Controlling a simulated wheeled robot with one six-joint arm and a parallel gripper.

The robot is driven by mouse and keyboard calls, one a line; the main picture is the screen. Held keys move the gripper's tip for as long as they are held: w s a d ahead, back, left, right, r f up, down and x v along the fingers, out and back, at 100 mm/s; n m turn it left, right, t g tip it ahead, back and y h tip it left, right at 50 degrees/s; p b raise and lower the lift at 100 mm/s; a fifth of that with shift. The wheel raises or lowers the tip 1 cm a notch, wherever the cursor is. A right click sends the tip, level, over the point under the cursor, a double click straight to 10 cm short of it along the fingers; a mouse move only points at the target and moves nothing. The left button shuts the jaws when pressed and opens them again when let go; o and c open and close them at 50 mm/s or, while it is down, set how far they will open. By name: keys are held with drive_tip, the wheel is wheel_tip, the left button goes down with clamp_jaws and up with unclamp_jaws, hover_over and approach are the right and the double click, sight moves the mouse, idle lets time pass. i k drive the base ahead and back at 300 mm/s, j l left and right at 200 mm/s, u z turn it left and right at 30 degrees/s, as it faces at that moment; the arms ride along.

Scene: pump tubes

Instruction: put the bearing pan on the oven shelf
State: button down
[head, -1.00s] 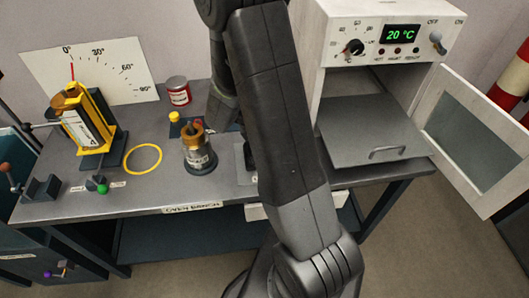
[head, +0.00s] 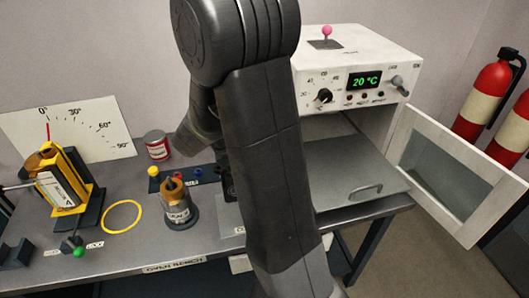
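The oven (head: 345,70) stands at the right of the bench with its door (head: 440,175) swung open to the right. The oven shelf (head: 335,168) is slid out, flat, and its visible part is bare. A handle (head: 366,192) sits at its front. I cannot make out the bearing pan; my arm covers the bench just left of the shelf. My gripper is mostly hidden behind my arm; only a dark part shows beside the arm, above the bench. Whether it is open or holds something does not show.
On the bench (head: 140,240) stand a brass-topped cylinder (head: 176,208), a yellow ring (head: 122,216), a yellow tilting stand (head: 65,190) and a red-and-white can (head: 157,145). An angle board (head: 100,125) stands behind. Red extinguishers (head: 490,95) stand beyond the oven door.

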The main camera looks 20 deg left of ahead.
sight(348, 170)
drive_tip(key=k, duration=1)
